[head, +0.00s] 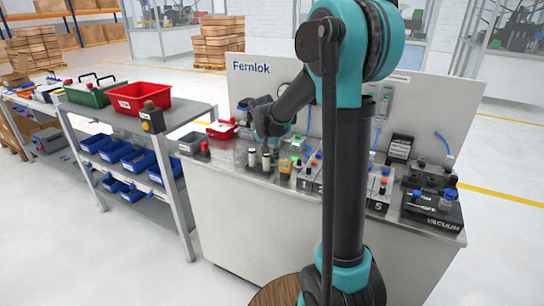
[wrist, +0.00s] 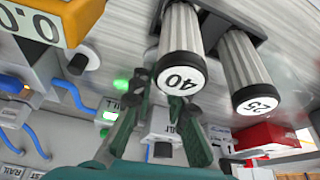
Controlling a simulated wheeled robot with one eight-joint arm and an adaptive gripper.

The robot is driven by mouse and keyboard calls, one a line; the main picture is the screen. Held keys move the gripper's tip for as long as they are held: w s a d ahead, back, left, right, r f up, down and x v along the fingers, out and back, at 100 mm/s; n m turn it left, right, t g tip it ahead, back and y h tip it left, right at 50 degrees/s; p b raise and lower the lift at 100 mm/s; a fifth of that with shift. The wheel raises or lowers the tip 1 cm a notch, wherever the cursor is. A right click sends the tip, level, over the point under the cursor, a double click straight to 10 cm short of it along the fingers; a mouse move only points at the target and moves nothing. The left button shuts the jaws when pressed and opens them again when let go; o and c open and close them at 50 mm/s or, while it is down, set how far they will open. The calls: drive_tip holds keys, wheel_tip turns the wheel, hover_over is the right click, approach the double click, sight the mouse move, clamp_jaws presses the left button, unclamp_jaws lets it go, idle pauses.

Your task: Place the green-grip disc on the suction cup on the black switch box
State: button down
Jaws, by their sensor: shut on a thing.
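My gripper (head: 266,140) is low over the bench at its left part, beside two white-topped cylinders. In the wrist view its dark green fingers (wrist: 160,100) are closed in with a small gap at the tips. The black switch box (head: 432,212) marked VACUUM is at the bench's right end, well away from my gripper. A blue part (head: 447,194) shows on it; I cannot make out which part is the suction cup.
Ribbed cylinders marked 40 (wrist: 180,75) and 25 (wrist: 258,105) stand close to my fingers. A yellow meter (wrist: 45,20) is near too. Numbered blocks (head: 378,198) and blue tubes lie towards the box.

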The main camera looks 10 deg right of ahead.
drive_tip(key=c, duration=1.5)
unclamp_jaws()
drive_tip(key=shift+f, duration=0.1)
drive_tip(key=shift+o, duration=0.2)
drive_tip(key=v, duration=1.1)
drive_tip(key=shift+s+a+r, duration=0.1)
drive_tip(key=shift+s+r, duration=0.05)
drive_tip(key=shift+r, duration=0.15)
drive_tip(key=shift+o, duration=0.3)
drive_tip(key=shift+s+r, duration=0.1)
drive_tip(key=shift+r, duration=0.2)
wheel_tip(320, 180, up, 4)
drive_tip(key=s+d+n+y, duration=0.1)
drive_tip(key=s+n, duration=0.1)
drive_tip(key=n, duration=0.1)
drive_tip(key=shift+n, duration=0.3)
drive_tip(key=x, duration=1.7)
drive_tip(key=shift+w+a, duration=0.1)
drive_tip(key=shift+w, duration=0.05)
